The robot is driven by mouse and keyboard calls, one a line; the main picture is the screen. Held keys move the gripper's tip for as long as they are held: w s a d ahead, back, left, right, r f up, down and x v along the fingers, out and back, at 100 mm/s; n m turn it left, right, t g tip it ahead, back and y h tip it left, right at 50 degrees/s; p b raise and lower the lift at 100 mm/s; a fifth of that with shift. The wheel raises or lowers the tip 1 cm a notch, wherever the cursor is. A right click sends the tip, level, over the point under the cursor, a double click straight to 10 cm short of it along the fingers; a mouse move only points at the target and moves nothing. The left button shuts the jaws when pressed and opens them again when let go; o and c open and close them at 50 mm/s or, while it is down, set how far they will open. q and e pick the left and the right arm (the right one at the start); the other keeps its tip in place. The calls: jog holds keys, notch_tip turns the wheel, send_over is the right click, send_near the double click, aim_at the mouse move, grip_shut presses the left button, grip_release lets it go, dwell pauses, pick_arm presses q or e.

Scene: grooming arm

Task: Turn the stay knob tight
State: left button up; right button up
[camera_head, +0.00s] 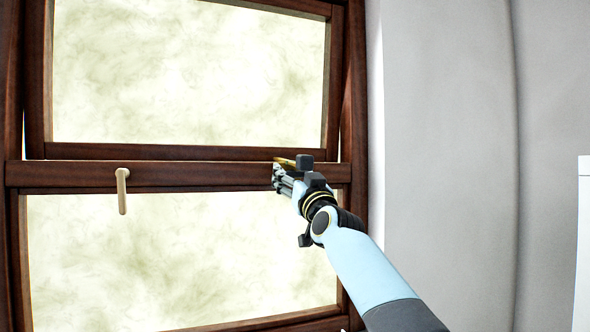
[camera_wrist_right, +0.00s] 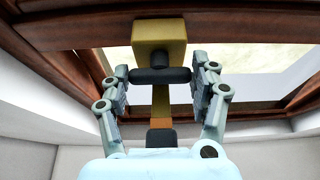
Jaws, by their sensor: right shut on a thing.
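The dark stay knob (camera_wrist_right: 160,75) shows in the right wrist view as a short black bar. It sits in front of a brass-yellow block (camera_wrist_right: 158,35), with a brass arm (camera_wrist_right: 161,103) below it. In the head view my right gripper (camera_head: 279,176) is at the right end of the window's middle rail. A bit of brass (camera_head: 285,161) shows above its fingers, and the knob is hidden there. My left gripper is out of view.
A wooden window has an upper sash (camera_head: 190,70) and a lower sash (camera_head: 170,265) with pale cloudy glass. A beige handle (camera_head: 122,190) hangs on the rail at left. A grey wall (camera_head: 445,130) stands to the right.

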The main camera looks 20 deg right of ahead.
jog(key=shift+f, duration=0.1)
jog(key=o, duration=1.2)
jog(key=shift+s, duration=0.1)
jog(key=v, duration=1.2)
